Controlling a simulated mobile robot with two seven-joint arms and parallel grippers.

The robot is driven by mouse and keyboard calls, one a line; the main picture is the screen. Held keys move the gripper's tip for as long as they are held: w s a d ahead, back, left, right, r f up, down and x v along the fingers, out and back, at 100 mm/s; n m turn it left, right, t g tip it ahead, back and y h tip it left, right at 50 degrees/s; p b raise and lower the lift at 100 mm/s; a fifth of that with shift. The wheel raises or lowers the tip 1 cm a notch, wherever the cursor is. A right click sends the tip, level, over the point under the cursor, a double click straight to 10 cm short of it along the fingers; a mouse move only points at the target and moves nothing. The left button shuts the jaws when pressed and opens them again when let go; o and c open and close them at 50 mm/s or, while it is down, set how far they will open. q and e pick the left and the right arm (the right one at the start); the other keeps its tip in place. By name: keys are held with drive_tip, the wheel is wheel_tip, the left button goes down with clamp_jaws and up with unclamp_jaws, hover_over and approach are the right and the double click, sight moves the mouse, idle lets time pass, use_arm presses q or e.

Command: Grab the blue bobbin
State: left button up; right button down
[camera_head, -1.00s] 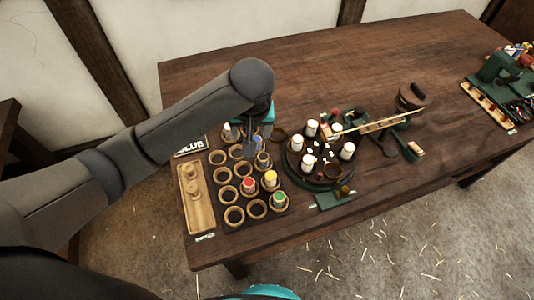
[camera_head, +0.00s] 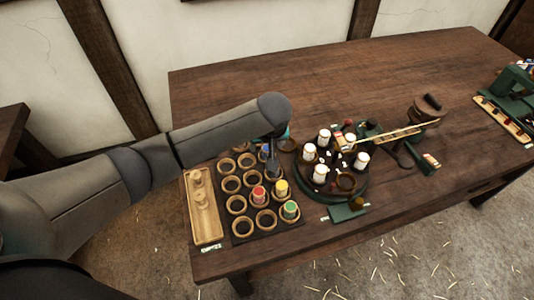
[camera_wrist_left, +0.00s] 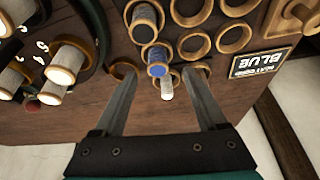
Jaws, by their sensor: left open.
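The blue bobbin (camera_wrist_left: 157,62) stands in the ringed rack, seen from above in the left wrist view. In the head view my left gripper and wrist largely hide it. My left gripper (camera_wrist_left: 160,76) is open, with one finger on each side of the space just in front of the blue bobbin; I cannot tell whether they touch it. A small white-ended piece (camera_wrist_left: 167,89) shows between the fingers. In the head view the left gripper (camera_head: 272,168) points down over the rack's right side. My right gripper is not in view.
The rack (camera_head: 223,212) also holds red (camera_head: 258,193), yellow (camera_head: 281,187) and green (camera_head: 290,208) topped bobbins. A round carousel (camera_head: 333,192) with white bobbins stands close right. A wooden tray (camera_head: 205,227) lies left. A BLUE sign (camera_wrist_left: 259,63) lies beside the rack. The table's back (camera_head: 270,80) is clear.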

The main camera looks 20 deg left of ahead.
sight(267, 150)
use_arm(q)
drive_tip(key=b+x, duration=0.1)
drive_tip(key=x, duration=0.4)
drive_tip(key=shift+w+d+b, duration=0.1)
drive_tip(key=shift+d+b, duration=0.1)
drive_tip(key=shift+b, duration=0.15)
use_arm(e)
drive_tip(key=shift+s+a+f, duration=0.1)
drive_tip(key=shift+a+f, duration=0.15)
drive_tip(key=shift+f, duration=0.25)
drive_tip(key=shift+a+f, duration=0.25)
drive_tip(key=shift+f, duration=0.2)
use_arm(q)
clamp_jaws()
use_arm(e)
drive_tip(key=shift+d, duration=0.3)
